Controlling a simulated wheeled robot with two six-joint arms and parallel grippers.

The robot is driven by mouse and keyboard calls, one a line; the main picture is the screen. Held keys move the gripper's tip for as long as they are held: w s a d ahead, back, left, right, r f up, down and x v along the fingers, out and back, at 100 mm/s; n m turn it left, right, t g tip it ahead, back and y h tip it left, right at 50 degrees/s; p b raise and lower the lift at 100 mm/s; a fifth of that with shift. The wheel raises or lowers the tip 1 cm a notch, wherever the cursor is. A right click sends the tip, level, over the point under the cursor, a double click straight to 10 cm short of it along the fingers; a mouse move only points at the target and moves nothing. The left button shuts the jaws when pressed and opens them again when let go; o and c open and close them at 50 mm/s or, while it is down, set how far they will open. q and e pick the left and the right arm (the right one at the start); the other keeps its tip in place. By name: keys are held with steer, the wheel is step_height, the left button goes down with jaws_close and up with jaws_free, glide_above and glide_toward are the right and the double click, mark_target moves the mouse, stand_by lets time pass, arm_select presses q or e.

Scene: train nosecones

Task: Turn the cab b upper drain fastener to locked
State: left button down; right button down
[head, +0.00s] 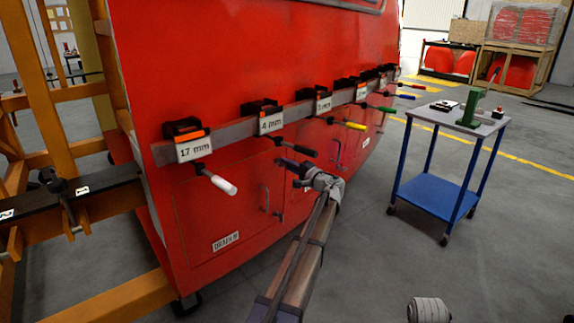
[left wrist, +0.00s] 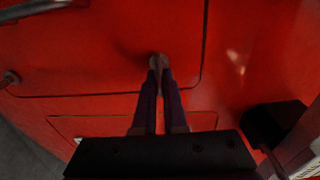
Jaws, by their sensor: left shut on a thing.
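My left gripper (head: 296,168) reaches up from the bottom of the head view to the red cab's lower panel. In the left wrist view its two dark fingers (left wrist: 158,64) are closed together against the red panel, at a panel seam. They are shut on a small fastener (left wrist: 155,60), mostly hidden between the fingertips. Its turn position cannot be read. In the head view the gripper hides the fastener. A drain label plate (head: 226,241) sits low on the red cab (head: 240,75).
A rail of clamps with size cards, such as the 17 mm card (head: 194,148), and coloured handles juts out above my left gripper. A panel handle (head: 266,200) is left of it. A blue cart (head: 436,196) stands right. An orange frame (head: 60,95) stands left.

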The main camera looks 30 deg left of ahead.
arm_select(q)
steer(key=c, duration=1)
jaws_free()
steer(key=shift+d, duration=0.15)
steer(key=v, duration=0.7)
steer(key=shift+s+d, duration=0.15)
steer(key=shift+d, duration=0.1)
steer(key=s+d+f+n+g+h, duration=0.15)
steer(key=s+d+f+h, duration=0.65)
steer(key=s+d+f, duration=0.85)
steer(key=s+d+f+m+g+h, duration=0.1)
steer(key=s+d+f+g+h, duration=0.2)
steer(key=s+d, duration=0.65)
steer(key=s+d+f+m+g+h, duration=0.15)
steer(key=s+d+h, duration=0.35)
steer(key=s+d, duration=0.5)
steer(key=shift+n, duration=0.5)
steer(key=r+p, duration=0.5)
steer(key=s+r+p, duration=0.1)
steer(key=r+p, duration=0.9)
steer(key=p, duration=0.1)
steer(key=shift+s+a+r, duration=0.15)
steer(key=shift+s+a, duration=0.05)
steer(key=shift+s, duration=0.1)
